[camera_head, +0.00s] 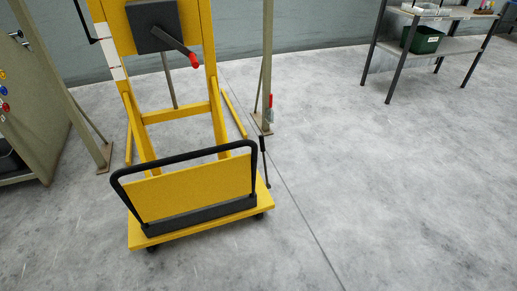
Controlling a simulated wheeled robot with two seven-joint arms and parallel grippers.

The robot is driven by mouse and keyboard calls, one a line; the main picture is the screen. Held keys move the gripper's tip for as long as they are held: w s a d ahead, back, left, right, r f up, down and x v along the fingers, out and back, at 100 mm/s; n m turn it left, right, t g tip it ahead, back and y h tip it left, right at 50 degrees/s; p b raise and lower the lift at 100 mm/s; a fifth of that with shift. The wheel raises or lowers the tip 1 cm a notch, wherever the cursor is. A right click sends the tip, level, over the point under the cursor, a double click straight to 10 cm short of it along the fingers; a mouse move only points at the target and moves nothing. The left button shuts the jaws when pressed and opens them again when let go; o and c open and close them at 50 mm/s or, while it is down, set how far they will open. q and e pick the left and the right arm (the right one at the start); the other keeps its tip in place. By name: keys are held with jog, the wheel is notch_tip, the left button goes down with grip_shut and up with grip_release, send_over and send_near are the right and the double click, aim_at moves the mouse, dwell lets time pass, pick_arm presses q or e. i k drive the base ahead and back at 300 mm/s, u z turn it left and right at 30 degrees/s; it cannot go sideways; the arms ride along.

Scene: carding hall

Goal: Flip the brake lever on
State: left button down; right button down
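A yellow cart (195,232) with a black push handle (182,157) stands left of centre. A thin black lever (264,160) rises nearly upright at the right edge of its deck. Behind, a yellow frame (176,115) carries a dark grey box (153,28). A dark crank-like arm (172,42) with a red grip (194,61) slopes down to the right from this box. No label shows which of these is the brake lever. Neither of my grippers is in view.
A greenish post (267,60) with a small red-handled item (270,108) stands behind the cart. A green machine (30,110) is at left. A metal table (450,20) holding a dark green bin (424,40) is at upper right. The grey floor at right is clear.

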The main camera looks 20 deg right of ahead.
aim_at(262, 143)
jog(key=z, duration=2.1)
jog(key=i, duration=3.15)
jog(key=u, duration=3.85)
jog(key=i, duration=0.15)
jog(key=z, duration=0.15)
